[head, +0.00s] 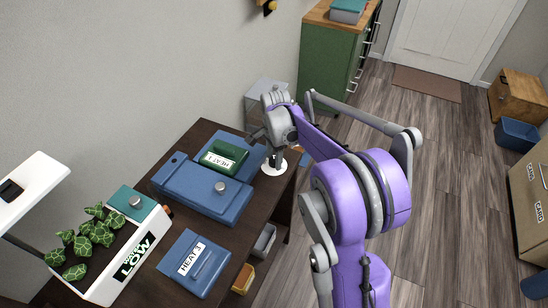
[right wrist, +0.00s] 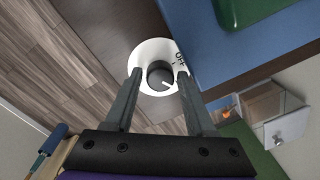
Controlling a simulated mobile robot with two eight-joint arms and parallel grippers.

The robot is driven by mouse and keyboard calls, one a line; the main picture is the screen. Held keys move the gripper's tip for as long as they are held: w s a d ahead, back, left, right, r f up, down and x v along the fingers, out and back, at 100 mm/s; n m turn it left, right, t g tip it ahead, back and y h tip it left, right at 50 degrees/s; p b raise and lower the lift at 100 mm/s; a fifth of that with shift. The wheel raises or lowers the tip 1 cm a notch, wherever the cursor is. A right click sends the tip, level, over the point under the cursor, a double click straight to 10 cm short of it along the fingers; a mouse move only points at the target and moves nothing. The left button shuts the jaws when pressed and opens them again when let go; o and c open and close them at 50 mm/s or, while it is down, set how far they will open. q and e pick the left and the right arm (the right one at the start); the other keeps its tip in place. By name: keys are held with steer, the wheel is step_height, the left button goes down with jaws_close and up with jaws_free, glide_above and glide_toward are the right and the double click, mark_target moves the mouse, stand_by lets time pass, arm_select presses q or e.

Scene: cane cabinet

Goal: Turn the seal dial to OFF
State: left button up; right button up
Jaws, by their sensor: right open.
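The seal dial is a white disc (head: 275,168) at the far right end of the dark table in the head view. In the right wrist view the same white disc (right wrist: 146,50) has a dark grey knob (right wrist: 157,71) at its middle. A short white mark on the knob points to the lower right, and the label "Off" (right wrist: 180,59) is at the disc's upper right. My right gripper (right wrist: 159,74) is open, with one finger on each side of the knob in this view. I cannot tell if they touch it. My left gripper is not seen.
A blue sealer unit (head: 205,191) with a green block (head: 222,157) labelled HEAT 1 is left of the dial. A blue HEAT 3 box (head: 196,264) and a white planter (head: 125,250) are nearer. A green cabinet (head: 330,60) stands behind.

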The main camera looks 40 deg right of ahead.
jaws_close()
steer(key=shift+n, duration=0.3)
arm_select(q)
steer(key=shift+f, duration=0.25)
arm_select(e)
steer(key=n, duration=0.5)
arm_select(q)
steer(key=shift+b, duration=0.3)
arm_select(e)
steer(key=n, duration=0.6)
steer(key=shift+n, duration=0.3)
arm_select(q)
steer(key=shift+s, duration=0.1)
arm_select(e)
jaws_free()
